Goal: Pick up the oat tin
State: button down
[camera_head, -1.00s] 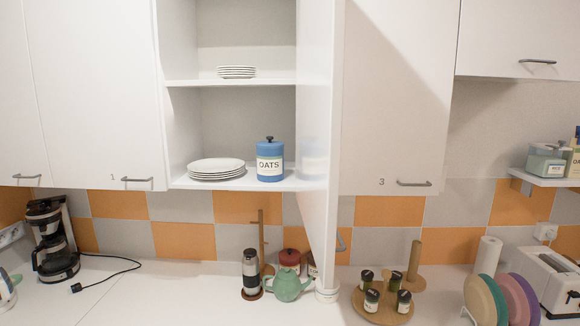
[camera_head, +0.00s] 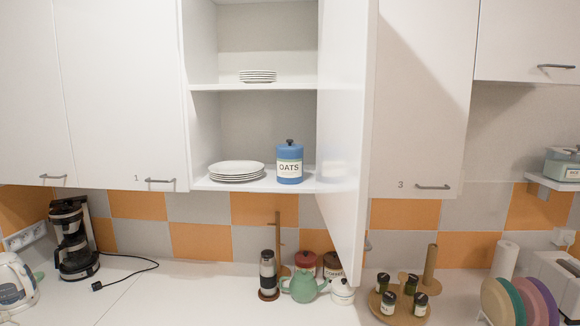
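The oat tin (camera_head: 289,163) is a blue cylinder with a dark knob on its lid and a white label reading OATS. It stands upright on the lower shelf (camera_head: 262,186) of the open wall cabinet, at the right end, close to the open door (camera_head: 342,120). A stack of white plates (camera_head: 236,171) lies to its left. My gripper is not in view, and nothing touches the tin's visible front.
A smaller plate stack (camera_head: 258,76) is on the shelf above. The open door projects forward just right of the tin. On the counter below stand a grinder (camera_head: 268,275), a green teapot (camera_head: 303,287), canisters and a round spice board (camera_head: 399,314). A coffee maker (camera_head: 73,240) stands at left.

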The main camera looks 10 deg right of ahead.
aim_at(289, 164)
jog(key=i+j, duration=0.55)
jog(key=i, duration=0.2)
